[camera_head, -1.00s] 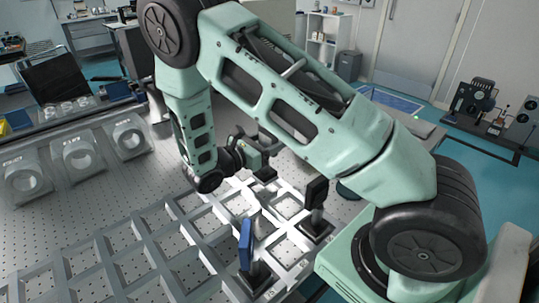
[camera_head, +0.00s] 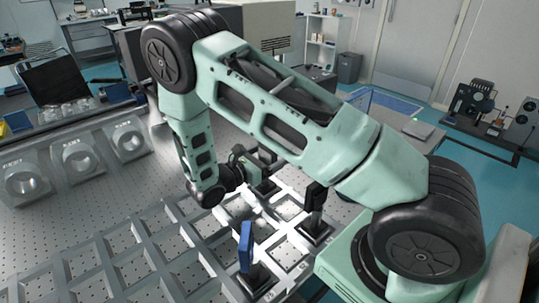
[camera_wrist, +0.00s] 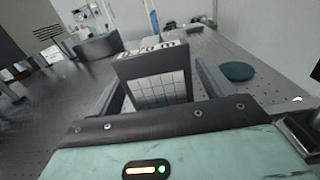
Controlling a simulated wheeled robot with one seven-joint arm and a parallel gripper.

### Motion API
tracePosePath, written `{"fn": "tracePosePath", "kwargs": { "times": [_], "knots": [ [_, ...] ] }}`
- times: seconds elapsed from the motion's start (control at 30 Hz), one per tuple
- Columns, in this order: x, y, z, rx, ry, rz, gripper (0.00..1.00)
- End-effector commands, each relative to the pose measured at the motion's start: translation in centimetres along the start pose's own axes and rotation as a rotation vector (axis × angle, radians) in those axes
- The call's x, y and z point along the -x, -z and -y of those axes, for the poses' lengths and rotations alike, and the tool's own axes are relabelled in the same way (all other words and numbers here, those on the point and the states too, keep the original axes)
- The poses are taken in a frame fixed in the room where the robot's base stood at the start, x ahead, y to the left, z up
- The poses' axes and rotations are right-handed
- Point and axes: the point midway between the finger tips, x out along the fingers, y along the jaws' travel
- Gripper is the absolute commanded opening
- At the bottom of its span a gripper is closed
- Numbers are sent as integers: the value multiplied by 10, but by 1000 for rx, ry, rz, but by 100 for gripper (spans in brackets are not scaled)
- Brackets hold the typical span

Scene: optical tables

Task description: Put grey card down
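The grey card shows in the wrist view (camera_wrist: 158,88) as an upright dark-framed plate with a pale grid and a lettered top edge. It stands between the two fingers of my gripper (camera_wrist: 160,92), which is shut on it. In the head view my gripper (camera_head: 249,166) is at the far right end of the metal grid rack (camera_head: 190,238). The card is mostly hidden there by my gripper; a dark square base (camera_head: 264,187) shows below it, low over or in a rack cell. I cannot tell whether the base touches the rack floor.
A blue card (camera_head: 246,247) and a black card (camera_head: 315,195) stand upright on dark bases in nearby cells. A dark teal disc (camera_wrist: 237,71) lies on the table to the right. Several grey ring-shaped fixtures (camera_head: 79,157) line the left. Several rack cells are empty.

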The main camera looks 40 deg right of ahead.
Motion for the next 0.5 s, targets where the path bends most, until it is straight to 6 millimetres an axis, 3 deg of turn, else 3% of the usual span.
{"fn": "tracePosePath", "kwargs": {
  "times": [0.13, 0.23, 0.5],
  "knots": [
    [0, -4, 0, -1, 0, 0, 80],
    [11, -1, -1, -1, -3, 0, 80],
    [65, 1, -1, -2, -5, -2, 80]
  ]
}}
